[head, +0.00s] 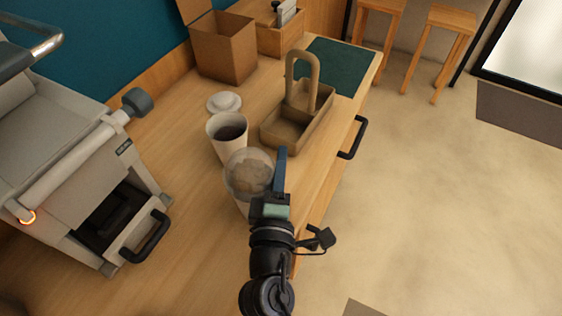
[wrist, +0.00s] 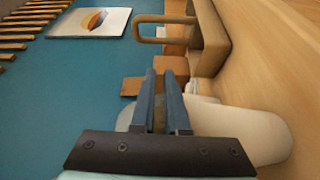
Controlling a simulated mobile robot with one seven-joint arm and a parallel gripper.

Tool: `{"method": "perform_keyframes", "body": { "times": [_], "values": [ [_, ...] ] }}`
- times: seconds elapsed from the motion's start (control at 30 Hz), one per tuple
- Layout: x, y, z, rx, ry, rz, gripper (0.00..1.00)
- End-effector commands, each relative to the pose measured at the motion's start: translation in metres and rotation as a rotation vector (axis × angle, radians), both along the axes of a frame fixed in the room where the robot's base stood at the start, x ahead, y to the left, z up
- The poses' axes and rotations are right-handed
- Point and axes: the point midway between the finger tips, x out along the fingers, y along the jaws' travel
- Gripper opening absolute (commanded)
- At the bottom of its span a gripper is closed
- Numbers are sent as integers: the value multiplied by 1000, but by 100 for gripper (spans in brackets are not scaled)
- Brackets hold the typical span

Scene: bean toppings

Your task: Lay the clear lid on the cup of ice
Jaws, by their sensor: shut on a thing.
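My gripper (head: 281,152) is at the right side of the clear lid (head: 240,165), its blue fingers close together and shut on it. The lid looks like a see-through dome over the mouth of the cup of ice (head: 242,208), with pale lumps showing through it. The cup is upright on the counter, mostly hidden by the lid and my arm. In the wrist view, my fingers (wrist: 165,75) hide much of the lid (wrist: 124,120), and the pale cup (wrist: 262,132) appears sideways. I cannot tell whether lid and rim touch.
A cup of dark drink (head: 228,136) stands just behind, with a white lid (head: 224,102) beyond it. A wooden carrier with a handle (head: 302,111) is near the right edge. A coffee machine (head: 75,150) fills the left. A brown box (head: 222,48) stands at the back.

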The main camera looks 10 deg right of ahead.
Motion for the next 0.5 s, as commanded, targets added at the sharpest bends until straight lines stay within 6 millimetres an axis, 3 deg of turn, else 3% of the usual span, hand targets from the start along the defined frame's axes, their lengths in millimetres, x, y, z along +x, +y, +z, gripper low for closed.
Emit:
{"method": "perform_keyframes", "body": {
  "times": [0.03,0.5],
  "values": [
    [-1,1,-9,2,9,1,0],
    [-1,1,-14,5,20,0,0]
  ]
}}
